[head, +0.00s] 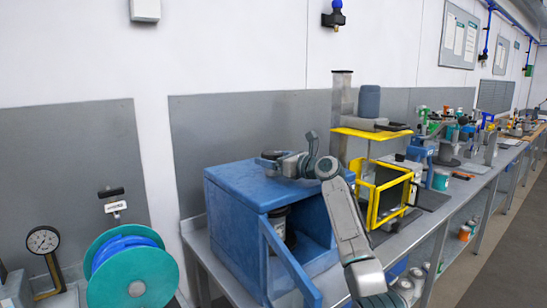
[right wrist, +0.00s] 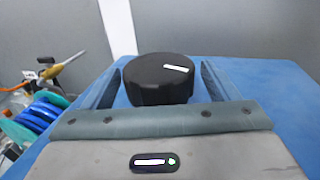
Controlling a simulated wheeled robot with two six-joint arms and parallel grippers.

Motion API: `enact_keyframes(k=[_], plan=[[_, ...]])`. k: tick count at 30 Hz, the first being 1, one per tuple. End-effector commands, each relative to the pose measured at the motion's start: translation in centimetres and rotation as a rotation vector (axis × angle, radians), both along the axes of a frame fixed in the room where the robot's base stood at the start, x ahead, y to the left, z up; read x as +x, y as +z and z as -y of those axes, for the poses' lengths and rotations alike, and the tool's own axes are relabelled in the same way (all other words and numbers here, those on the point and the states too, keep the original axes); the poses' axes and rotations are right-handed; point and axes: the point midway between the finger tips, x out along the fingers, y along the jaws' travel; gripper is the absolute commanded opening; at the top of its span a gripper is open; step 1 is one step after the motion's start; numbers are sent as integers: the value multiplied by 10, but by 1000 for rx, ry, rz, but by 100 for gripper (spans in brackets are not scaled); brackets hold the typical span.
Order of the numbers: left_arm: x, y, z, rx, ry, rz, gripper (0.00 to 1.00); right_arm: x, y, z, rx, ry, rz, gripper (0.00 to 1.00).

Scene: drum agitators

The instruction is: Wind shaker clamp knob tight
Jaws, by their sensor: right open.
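The shaker is a blue box (head: 235,220) on the bench, with its front door (head: 290,262) swung open. A dark can (head: 277,222) stands inside it. On the blue top, the black clamp knob (right wrist: 158,80) with a white mark shows in the right wrist view. My right gripper (head: 268,162) is over the shaker's top. Its open fingers stand on either side of the knob, with a visible gap at each side. The gripper mostly hides the knob in the head view. My left gripper is not in view.
A yellow-framed machine (head: 388,195) stands close to the right of the shaker. A teal reel with blue hose (head: 132,275) and a dial gauge (head: 43,241) are at the left. The bench (head: 475,178) runs back right, crowded with tools.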

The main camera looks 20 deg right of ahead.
Motion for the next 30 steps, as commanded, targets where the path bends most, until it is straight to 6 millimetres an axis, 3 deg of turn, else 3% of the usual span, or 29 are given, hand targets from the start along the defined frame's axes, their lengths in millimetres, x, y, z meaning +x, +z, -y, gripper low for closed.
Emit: enact_keyframes(k=[7,14,15,30], plan=[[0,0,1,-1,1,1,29,1,-1,-1,1,1,-1,81],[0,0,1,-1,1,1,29,1,-1,-1,1,1,-1,38],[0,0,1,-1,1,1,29,1,-1,-1,0,1,-1,37],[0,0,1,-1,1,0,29,1,0,1,3,147,-3,37]])
